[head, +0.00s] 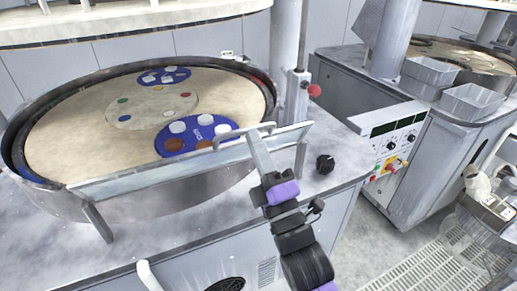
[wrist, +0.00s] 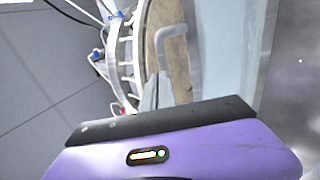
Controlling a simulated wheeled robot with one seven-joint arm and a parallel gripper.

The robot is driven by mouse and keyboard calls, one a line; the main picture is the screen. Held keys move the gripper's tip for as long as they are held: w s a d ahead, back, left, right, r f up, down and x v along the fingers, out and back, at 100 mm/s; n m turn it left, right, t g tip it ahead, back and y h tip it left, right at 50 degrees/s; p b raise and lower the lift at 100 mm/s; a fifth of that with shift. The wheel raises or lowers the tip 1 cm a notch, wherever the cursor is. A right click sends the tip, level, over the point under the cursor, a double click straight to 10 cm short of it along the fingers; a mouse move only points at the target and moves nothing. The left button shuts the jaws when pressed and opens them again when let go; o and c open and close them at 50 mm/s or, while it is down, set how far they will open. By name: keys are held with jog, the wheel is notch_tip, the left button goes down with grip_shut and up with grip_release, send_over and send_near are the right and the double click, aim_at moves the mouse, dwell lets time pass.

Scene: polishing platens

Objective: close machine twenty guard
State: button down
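The guard (head: 165,176) is a long, low pale panel across the front edge of a round polishing platen (head: 60,130), on brackets at both ends. A light grey bar handle (head: 228,133) stands at its top edge, toward the right. My gripper (head: 256,136) reaches over the guard from the front, its tip at the handle's right part. In the wrist view the handle (wrist: 170,36) curves down to my narrow grey fingers (wrist: 154,92); I cannot tell whether they grip it or only touch it. The guard also shows there (wrist: 222,50). No machine number is readable.
Blue carriers (head: 190,137) with white and brown discs lie on the platen. A post with a red knob (head: 314,91) and a black knob (head: 325,164) are at the right. Another machine with a control panel (head: 392,140) and grey bins (head: 430,74) stands beyond a floor gap.

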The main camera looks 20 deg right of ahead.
jog(key=shift+w+r+g, duration=0.3)
jog(key=shift+w, duration=0.05)
jog(key=shift+w+d+r+g, duration=0.1)
jog(key=shift+w+r+g, duration=0.15)
jog(key=shift+w+g, duration=0.1)
jog(key=shift+w+r, duration=0.15)
jog(key=shift+w, duration=0.1)
jog(key=shift+b+x, duration=0.85)
jog(key=shift+x, duration=2)
jog(key=shift+w, duration=0.1)
